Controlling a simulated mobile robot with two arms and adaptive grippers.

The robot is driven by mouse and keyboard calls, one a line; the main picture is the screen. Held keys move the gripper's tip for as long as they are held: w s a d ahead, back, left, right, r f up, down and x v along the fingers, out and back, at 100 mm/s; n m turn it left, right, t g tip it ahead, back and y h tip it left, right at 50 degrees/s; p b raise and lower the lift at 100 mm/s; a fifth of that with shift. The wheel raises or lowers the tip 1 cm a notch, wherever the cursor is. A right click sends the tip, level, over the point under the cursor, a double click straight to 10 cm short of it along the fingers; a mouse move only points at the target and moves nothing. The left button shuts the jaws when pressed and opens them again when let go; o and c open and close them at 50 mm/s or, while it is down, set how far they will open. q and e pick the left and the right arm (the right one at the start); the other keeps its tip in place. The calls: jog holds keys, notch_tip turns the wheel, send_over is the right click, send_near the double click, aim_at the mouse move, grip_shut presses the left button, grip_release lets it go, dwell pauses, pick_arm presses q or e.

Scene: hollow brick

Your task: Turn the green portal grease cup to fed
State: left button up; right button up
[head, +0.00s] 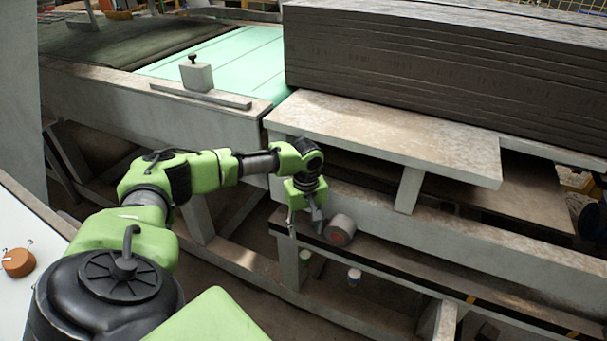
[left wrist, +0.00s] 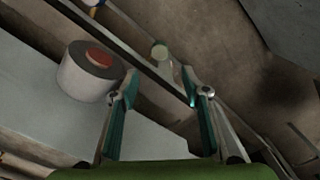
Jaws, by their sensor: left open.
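A small cup with a green band (head: 305,257), which looks like the green portal grease cup, sits low by the frame leg under the conveyor in the head view. In the left wrist view it is likely the pale greenish round cup (left wrist: 160,52), seen beyond and between the fingertips. My left gripper (head: 305,222) points down above it, apart from it. In the left wrist view the gripper (left wrist: 159,80) is open with nothing between its fingers. The cup's handle or setting is too small to tell. My right gripper is not in view.
A grey roller with a red end (head: 340,230) is close right of my left gripper; it shows in the left wrist view (left wrist: 88,72). A blue-banded cup (head: 354,276) stands farther right. A pale ledge (head: 400,140) overhangs behind the gripper. A lower beam (head: 420,268) runs to the right.

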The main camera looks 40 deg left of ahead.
pick_arm(q)
send_over(305, 254)
jog(key=f, duration=0.6)
jog(key=shift+s+d, duration=0.1)
jog(key=shift+d, duration=0.1)
notch_tip(305, 254, down, 4)
jog(key=shift+a+f, duration=0.1)
jog(key=shift+f, duration=0.75)
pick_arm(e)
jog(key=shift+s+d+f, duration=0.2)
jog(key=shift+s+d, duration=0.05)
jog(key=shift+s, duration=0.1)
pick_arm(q)
jog(key=shift+c, duration=0.2)
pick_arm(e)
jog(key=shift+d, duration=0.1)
pick_arm(q)
jog(key=c, duration=1)
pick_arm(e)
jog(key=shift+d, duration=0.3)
